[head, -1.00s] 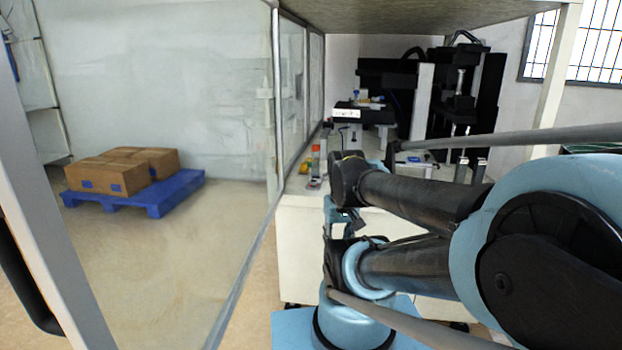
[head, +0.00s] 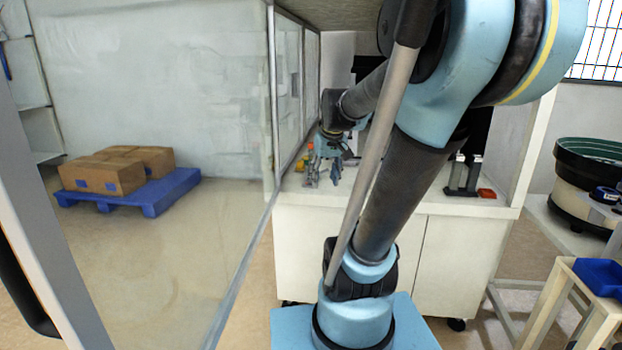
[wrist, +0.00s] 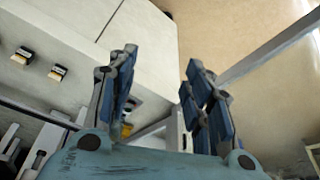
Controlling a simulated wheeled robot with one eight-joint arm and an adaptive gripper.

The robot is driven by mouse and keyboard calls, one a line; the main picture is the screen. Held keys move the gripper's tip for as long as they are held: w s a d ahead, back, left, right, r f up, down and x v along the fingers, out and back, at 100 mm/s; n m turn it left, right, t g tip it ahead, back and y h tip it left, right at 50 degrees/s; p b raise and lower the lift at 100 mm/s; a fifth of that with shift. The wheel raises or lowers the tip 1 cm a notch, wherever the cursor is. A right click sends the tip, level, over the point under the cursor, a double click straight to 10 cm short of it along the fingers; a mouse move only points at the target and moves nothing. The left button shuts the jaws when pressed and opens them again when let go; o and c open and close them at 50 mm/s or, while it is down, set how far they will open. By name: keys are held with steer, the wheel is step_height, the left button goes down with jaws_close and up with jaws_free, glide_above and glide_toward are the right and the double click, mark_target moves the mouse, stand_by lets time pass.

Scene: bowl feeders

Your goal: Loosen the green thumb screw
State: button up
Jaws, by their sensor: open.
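My gripper (head: 326,170) is over the left end of the white workbench (head: 345,240) in the head view. In the wrist view my gripper (wrist: 160,85) is open, its two blue-padded fingers wide apart with nothing held. A small upright fixture with an orange top (head: 309,154) stands on the bench close to the left of my gripper. In the wrist view a small yellow part (wrist: 126,130) shows low behind the left finger. I cannot make out the green thumb screw in either view. My arm and gripper hide part of the bench.
A glass partition (head: 289,90) rises along the bench's left side. A red-orange block (head: 487,193) lies near black equipment on the bench's right. A bowl feeder (head: 590,165) and a blue bin (head: 600,277) stand at the right. Boxes (head: 105,175) sit on a blue pallet (head: 160,192).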

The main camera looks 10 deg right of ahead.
steer(key=w+d+r+n, duration=0.1)
steer(key=w+r, duration=0.1)
steer(key=w, duration=0.8)
steer(key=w+d+r, duration=0.1)
steer(key=w+r, duration=0.2)
steer(key=w, duration=0.8)
steer(key=shift+t, duration=0.4)
steer(key=x, duration=1.1)
steer(key=a+x, duration=0.1)
steer(key=x, duration=0.5)
steer(key=shift+f, duration=0.2)
steer(key=c, duration=1.1)
